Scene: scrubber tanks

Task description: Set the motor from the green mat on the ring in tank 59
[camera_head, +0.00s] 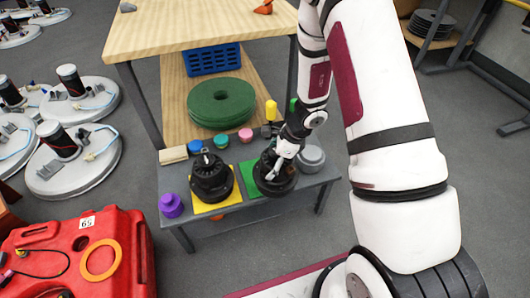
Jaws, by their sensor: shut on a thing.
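A dark motor (272,181) sits over the green mat (254,189). My gripper (276,166) reaches down from above and is shut on the top of this motor. The motor hides part of the mat, and I cannot tell whether it is lifted. A red tank (125,232) stands at the lower left, cut off by the frame. Its white tag (88,223) reads like 65, which could be 59 upside down. A flat orange ring (101,260) lies on the tank's top.
A similar black motor (211,176) sits on a yellow mat (216,208), left of the green one. A purple knob (171,205) and a grey round part (312,158) flank them. Green discs (221,101) lie behind. White scrubber heads (73,165) stand on the left floor.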

